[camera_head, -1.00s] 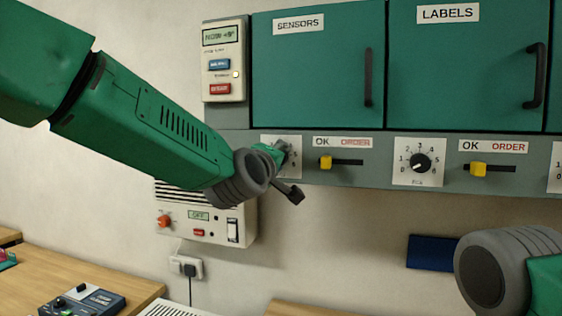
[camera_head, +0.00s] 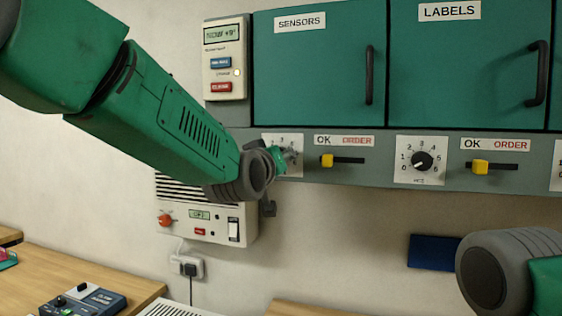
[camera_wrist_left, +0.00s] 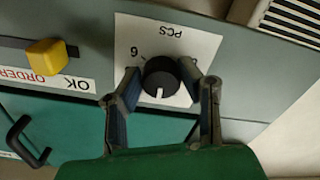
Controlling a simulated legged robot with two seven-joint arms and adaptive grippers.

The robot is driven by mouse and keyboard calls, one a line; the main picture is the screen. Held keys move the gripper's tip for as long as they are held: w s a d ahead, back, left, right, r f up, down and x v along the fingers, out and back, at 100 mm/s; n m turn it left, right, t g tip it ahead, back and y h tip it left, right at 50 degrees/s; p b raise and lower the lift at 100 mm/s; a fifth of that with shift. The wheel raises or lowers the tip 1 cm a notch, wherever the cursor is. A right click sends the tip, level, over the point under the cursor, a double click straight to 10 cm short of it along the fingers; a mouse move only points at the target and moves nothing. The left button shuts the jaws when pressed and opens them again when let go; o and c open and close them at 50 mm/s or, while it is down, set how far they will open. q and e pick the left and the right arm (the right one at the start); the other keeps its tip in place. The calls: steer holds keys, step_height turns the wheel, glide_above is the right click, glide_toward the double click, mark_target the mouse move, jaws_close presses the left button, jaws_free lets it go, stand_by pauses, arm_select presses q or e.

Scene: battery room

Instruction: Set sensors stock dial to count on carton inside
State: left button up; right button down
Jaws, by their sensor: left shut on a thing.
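The sensors stock dial is a black knob (camera_wrist_left: 160,77) on a white card (camera_wrist_left: 205,47) marked PCS, upside down in the left wrist view. Its white mark points down in that picture, toward the card's top; the numeral there cannot be read, though a 6 shows beside the knob. My left gripper (camera_wrist_left: 161,84) is shut on the knob, one finger on each side. In the head view the left gripper (camera_head: 284,158) partly covers this card. The SENSORS door (camera_head: 315,70) is closed, so no carton shows.
A yellow OK/ORDER slider (camera_head: 327,160) sits just right of the sensors dial, at its OK end. The LABELS door (camera_head: 465,65) is closed above another dial (camera_head: 421,161). A white wall unit (camera_head: 205,222) hangs just below my left wrist.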

arm_select(q)
steer(key=shift+f+m, duration=0.3)
steer(key=shift+f, duration=0.1)
steer(key=o, duration=1.1)
steer(key=shift+c, duration=0.2)
steer(key=shift+o, duration=0.3)
steer(key=shift+s+r, duration=0.1)
steer(key=shift+r, duration=0.1)
steer(key=v, duration=1.2)
